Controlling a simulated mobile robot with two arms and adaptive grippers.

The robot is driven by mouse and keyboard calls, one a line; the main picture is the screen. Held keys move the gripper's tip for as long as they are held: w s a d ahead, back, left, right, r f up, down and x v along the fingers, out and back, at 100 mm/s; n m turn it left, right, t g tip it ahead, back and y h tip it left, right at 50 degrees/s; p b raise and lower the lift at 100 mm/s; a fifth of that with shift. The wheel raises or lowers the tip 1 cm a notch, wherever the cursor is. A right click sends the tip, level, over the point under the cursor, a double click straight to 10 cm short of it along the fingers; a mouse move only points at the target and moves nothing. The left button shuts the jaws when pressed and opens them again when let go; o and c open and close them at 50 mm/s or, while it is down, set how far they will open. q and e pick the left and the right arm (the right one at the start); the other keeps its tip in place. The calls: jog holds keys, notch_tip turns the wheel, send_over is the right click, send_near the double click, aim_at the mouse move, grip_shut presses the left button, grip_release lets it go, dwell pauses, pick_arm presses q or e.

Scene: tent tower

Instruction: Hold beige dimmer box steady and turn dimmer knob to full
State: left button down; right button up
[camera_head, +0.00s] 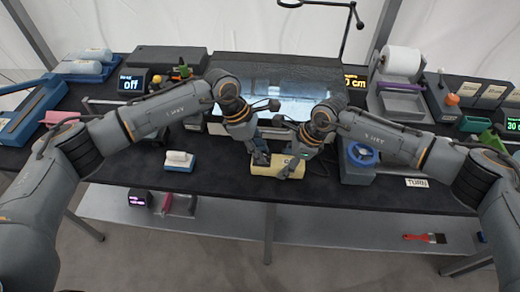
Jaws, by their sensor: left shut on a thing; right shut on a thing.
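The beige dimmer box (263,170) sits on the dark bench top near its front edge, in the middle of the head view. My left gripper (261,158) comes in from the left and is shut at the box's top left side. My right gripper (290,169) comes in from the right and is shut at the box's right part. The fingers hide the dimmer knob, so its setting cannot be seen.
A blue block with a white piece (179,160) lies left of the box. A blue ring on a grey-blue base (362,154) stands to the right. A lit translucent case (280,95) stands behind. A lower shelf (235,216) runs beneath the bench.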

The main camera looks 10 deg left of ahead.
dwell(0.3)
pick_arm(q)
jog(key=c, duration=1.1)
grip_release()
jog(key=v, duration=1.2)
jog(key=shift+w, duration=0.15)
pick_arm(e)
jog(key=o, duration=1.3)
